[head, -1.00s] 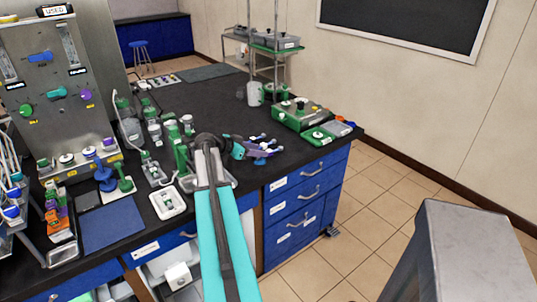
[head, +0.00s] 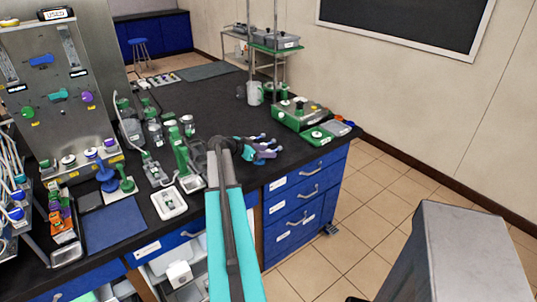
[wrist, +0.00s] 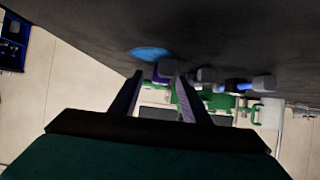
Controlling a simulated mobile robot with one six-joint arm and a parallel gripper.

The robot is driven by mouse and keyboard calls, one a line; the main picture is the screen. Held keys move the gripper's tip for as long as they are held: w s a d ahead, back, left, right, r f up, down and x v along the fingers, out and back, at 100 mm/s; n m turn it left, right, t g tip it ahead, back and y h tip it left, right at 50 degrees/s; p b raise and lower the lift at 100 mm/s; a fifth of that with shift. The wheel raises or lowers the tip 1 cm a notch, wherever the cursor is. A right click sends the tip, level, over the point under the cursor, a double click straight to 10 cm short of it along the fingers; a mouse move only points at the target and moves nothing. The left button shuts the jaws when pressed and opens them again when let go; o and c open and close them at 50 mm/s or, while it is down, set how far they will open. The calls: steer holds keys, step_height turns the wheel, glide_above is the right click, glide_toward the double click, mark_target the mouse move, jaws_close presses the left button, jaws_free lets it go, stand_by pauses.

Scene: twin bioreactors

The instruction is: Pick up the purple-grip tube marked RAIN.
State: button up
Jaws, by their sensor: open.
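In the head view a small cluster of purple, blue and pale tubes (head: 262,150) lies near the bench's right front edge. Contact cannot be told. Other grey and blue-grey tube ends (wrist: 238,86) line up to the right. No label is readable, so I cannot tell which tube is marked RAIN.
The dark bench (head: 215,98) has clear room behind the tubes. A green device (head: 300,113) stands to the right. A blue flat disc (wrist: 150,54) lies near the fingers.

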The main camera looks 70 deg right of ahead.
steer(key=shift+c, duration=0.3)
jaws_close()
steer(key=shift+r, duration=0.15)
steer(key=shift+r+b, duration=0.55)
steer(key=shift+r, duration=0.45)
steer(key=shift+s+a+r+b, duration=0.1)
steer(key=shift+s+r+b, duration=0.3)
steer(key=shift+s+r, duration=0.15)
steer(key=s+r+b, duration=0.1)
steer(key=s+b, duration=0.2)
steer(key=s, duration=1.2)
steer(key=shift+a+r, duration=0.15)
steer(key=shift+r, duration=0.2)
